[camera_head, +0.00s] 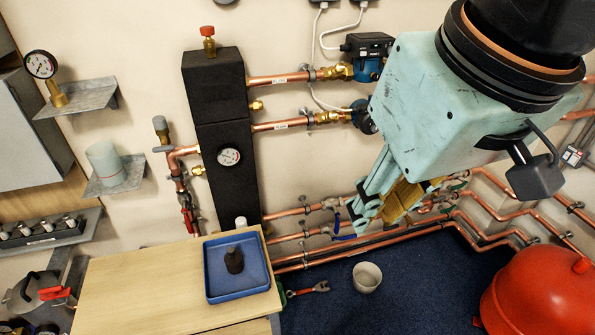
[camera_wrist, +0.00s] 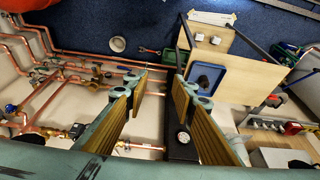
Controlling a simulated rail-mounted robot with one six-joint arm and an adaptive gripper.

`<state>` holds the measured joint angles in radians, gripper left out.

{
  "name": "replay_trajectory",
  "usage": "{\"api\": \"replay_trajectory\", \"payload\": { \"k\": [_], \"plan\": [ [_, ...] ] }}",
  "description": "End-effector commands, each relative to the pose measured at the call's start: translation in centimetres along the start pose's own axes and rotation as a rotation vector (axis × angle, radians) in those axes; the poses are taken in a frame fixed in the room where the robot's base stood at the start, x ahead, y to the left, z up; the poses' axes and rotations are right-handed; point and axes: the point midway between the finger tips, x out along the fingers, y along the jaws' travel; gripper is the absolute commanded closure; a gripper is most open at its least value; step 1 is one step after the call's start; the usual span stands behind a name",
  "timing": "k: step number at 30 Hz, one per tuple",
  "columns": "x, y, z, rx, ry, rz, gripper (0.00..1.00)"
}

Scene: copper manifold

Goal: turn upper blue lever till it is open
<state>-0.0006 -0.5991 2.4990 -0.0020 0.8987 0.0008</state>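Two small blue levers sit on the copper pipes low on the wall in the head view, left of my gripper's fingertips. The upper blue lever (camera_head: 337,223) appears to point down from a valve on the upper pipe. The lower blue lever (camera_head: 345,237) lies roughly along the pipe below it. My gripper (camera_head: 378,212) shows in front of the pipes, pointing down, and hides part of them. In the wrist view my gripper (camera_wrist: 160,86) is open, with its two fingers wide apart and nothing between them. I cannot make out the blue levers clearly in the wrist view.
A wooden table (camera_head: 135,285) with a blue tray (camera_head: 219,289) stands at lower left. A black manifold column (camera_head: 222,150) rises behind it. A white bucket (camera_head: 367,277) stands on the blue floor. A red vessel (camera_head: 545,295) is at lower right. Pumps (camera_head: 368,56) hang above.

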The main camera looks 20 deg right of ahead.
Motion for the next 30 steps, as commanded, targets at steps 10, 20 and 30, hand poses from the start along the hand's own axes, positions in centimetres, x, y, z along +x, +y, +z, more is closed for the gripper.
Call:
{"api": "replay_trajectory", "payload": {
  "k": [10,20,30],
  "plan": [
    [0.6,0.7,-2.4,0.0,-0.002,0.015,0.76],
    [2.4,2.4,-7.5,-0.005,-0.002,0.046,0.76],
    [5.1,4.5,-12.7,-0.015,-0.002,0.075,0.76]
  ]
}}
